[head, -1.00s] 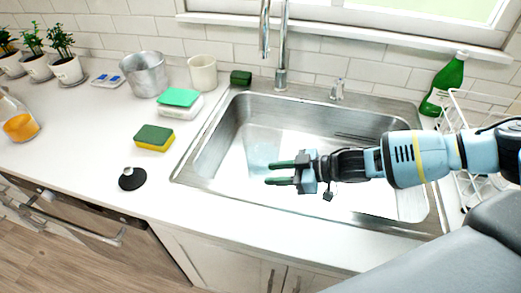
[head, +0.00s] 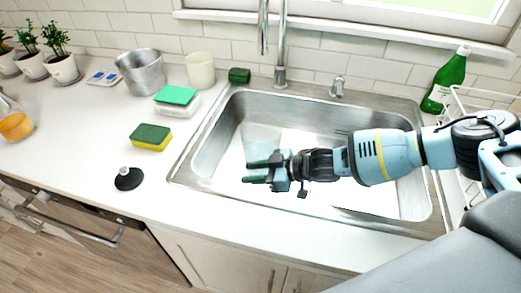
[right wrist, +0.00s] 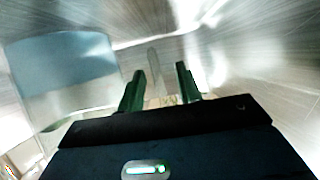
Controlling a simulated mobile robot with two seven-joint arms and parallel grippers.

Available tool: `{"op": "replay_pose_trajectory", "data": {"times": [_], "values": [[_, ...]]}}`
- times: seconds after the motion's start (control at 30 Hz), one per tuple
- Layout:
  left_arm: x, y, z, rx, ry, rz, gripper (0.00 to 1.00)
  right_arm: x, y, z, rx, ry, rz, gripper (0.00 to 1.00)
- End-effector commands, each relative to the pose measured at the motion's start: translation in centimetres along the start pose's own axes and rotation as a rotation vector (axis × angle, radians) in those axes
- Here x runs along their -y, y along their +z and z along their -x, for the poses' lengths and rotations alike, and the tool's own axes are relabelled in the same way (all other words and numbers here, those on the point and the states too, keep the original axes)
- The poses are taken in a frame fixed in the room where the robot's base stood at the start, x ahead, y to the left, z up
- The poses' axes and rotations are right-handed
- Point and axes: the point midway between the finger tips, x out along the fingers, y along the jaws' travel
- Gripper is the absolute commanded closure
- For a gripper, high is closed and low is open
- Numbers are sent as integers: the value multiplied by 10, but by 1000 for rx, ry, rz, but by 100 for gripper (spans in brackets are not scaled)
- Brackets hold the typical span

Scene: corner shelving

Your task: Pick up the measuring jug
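A clear, pale bluish vessel, which looks like the measuring jug (head: 262,137), is in the sink, partly hidden behind my right gripper (head: 248,171). Its see-through outline is faint, so its pose is hard to tell. In the right wrist view, a bluish clear shape (right wrist: 62,62) that seems to be the jug lies left of my gripper (right wrist: 160,72). The green fingers are apart, with nothing clearly held between them. A thin greyish upright shape shows beyond the fingertips; I cannot tell what it is. My left gripper is not in view.
The steel sink (head: 210,150) has raised walls around my gripper. A faucet (head: 282,60) stands behind it. A sponge (head: 151,137), a black stopper (head: 128,178) and a metal pot (head: 139,73) are on the left counter. A green bottle (head: 447,80) and white rack (head: 463,190) are right.

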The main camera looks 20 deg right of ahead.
Motion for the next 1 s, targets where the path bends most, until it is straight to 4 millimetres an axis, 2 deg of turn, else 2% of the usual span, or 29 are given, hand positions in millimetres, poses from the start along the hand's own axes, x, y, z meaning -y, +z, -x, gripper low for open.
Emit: {"op": "replay_pose_trajectory", "data": {"times": [0.03, 0.2, 0.3, 1.0], "values": [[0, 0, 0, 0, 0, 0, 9, 0, 0, 0, 0, 0, 0, 68], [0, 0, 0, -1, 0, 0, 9, 0, 0, 0, 0, 0, 0, 90], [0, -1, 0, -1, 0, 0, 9, 0, 0, 0, 0, 0, 0, 100], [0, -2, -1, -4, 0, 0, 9, 0, -4, 2, 0, -1, -1, 100]]}}
